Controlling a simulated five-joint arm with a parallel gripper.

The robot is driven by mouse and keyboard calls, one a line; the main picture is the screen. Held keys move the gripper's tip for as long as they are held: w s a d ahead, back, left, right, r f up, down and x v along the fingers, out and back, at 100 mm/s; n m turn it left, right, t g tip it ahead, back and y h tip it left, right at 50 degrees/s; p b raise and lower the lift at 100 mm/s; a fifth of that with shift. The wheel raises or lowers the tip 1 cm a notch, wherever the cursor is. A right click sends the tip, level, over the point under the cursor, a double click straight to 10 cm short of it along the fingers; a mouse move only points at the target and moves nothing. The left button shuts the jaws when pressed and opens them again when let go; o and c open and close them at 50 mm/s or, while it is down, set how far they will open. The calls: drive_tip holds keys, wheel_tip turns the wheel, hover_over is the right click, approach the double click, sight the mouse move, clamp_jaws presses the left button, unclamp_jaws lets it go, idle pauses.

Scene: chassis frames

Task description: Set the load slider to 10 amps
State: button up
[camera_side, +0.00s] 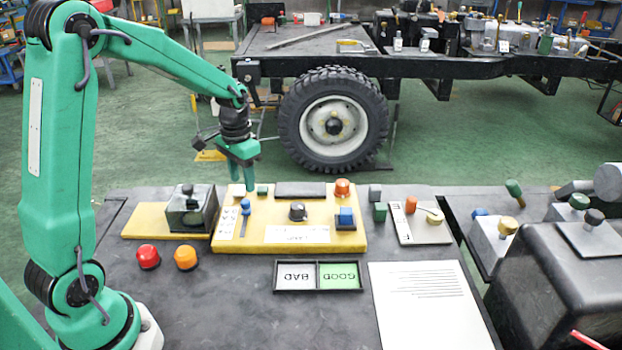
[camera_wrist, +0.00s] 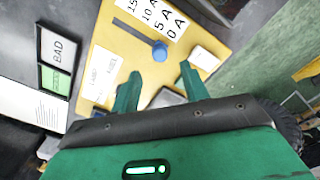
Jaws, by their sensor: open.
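The load slider's blue knob (camera_side: 245,204) stands on the yellow panel (camera_side: 345,240), at the far end of its dark slot (camera_side: 243,228). In the wrist view the round blue knob (camera_wrist: 159,51) sits at the slot's lower right end, beside the 0 A mark. The scale strip (camera_wrist: 150,14) carries 15 A, 10 A, 5 A and 0 A, and the slot (camera_wrist: 130,30) is bare toward 15 A. My gripper (camera_side: 250,188) is above the panel's far edge, near the knob. In the wrist view its fingers (camera_wrist: 159,82) are apart and empty, with the knob just beyond them.
The panel also bears a black dial (camera_side: 298,211), a blue switch (camera_side: 346,216) and an orange button (camera_side: 342,187). A dark box (camera_side: 190,210) stands to the left. A BAD/GOOD tray (camera_side: 318,275), a red button (camera_side: 148,257) and a paper sheet (camera_side: 430,305) are nearer the front.

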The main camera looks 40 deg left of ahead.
sight(245, 201)
drive_tip(key=shift+f, duration=3.05)
drive_tip(key=shift+c, duration=0.5)
clamp_jaws()
